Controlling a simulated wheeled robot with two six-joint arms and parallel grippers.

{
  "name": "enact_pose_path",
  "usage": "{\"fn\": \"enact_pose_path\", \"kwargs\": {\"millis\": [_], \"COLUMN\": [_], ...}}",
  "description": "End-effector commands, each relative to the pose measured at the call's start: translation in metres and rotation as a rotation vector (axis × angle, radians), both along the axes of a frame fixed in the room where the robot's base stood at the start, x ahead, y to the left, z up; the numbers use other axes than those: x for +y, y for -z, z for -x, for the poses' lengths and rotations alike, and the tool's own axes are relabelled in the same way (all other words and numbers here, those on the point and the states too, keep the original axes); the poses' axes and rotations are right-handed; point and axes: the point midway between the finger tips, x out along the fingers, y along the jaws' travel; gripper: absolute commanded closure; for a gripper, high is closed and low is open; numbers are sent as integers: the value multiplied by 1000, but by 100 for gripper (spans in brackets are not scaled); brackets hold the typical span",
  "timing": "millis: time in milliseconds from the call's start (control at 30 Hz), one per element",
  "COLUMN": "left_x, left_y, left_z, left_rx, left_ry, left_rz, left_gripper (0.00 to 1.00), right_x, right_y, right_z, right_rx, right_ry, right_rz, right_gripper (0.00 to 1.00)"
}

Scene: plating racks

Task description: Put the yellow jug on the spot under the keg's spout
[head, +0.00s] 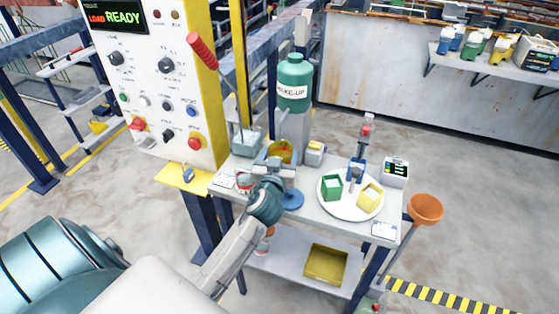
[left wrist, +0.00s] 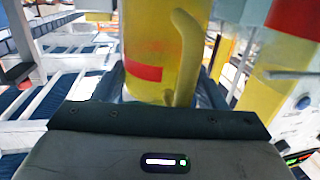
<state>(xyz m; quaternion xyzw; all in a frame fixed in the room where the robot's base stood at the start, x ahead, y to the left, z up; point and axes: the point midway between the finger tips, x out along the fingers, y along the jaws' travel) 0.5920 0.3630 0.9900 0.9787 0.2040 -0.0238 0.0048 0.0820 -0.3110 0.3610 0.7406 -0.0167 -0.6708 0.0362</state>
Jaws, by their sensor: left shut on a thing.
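The yellow jug (head: 284,148) is at the back of the small table in the head view, in front of the keg and partly hidden by my gripper. The jug fills the middle of the left wrist view (left wrist: 150,45), upright, with a red band and a curved handle. My left gripper (head: 278,166) is shut on it. The teal keg (head: 294,82) marked MAKE-UP stands on a grey stand behind the jug. I cannot make out its spout or the spot under it. Whether the jug touches the table is hidden. My right gripper is not in view.
On the table (head: 322,222) are a blue disc (head: 291,200) and a white round plate (head: 340,207) with a green box (head: 332,187) and a yellow box (head: 370,195). A control panel (head: 160,90) with a red lever (head: 202,50) stands at left. An orange funnel (head: 425,208) sits at right.

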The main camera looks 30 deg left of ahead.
Motion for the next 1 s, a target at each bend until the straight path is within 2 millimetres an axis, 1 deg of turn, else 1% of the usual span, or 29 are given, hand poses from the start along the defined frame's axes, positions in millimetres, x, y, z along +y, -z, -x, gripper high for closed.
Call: {"fn": "enact_pose_path", "kwargs": {"millis": [33,100,200,467,567,600,633,900,1000], "left_x": [0,0,-1,-1,-1,-1,-1,-1,-1], "left_y": [8,18,27,28,31,31,30,30,26], "left_z": [1,1,1,1,1,1,1,1,1], "left_rx": [7,5,3,1,1,2,2,2,2], "left_ry": [0,0,1,1,1,1,1,1,1], "left_rz": [0,0,0,0,0,1,1,1,1], "left_gripper": [58,58,58,58,58,31,26,26,26], "right_x": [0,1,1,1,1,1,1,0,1], "right_y": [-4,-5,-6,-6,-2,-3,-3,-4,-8], "right_z": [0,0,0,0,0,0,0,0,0], "right_rx": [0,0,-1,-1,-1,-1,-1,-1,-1], "right_ry": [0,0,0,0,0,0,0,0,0], "right_rz": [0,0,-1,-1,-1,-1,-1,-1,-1], "right_gripper": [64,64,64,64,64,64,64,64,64]}}
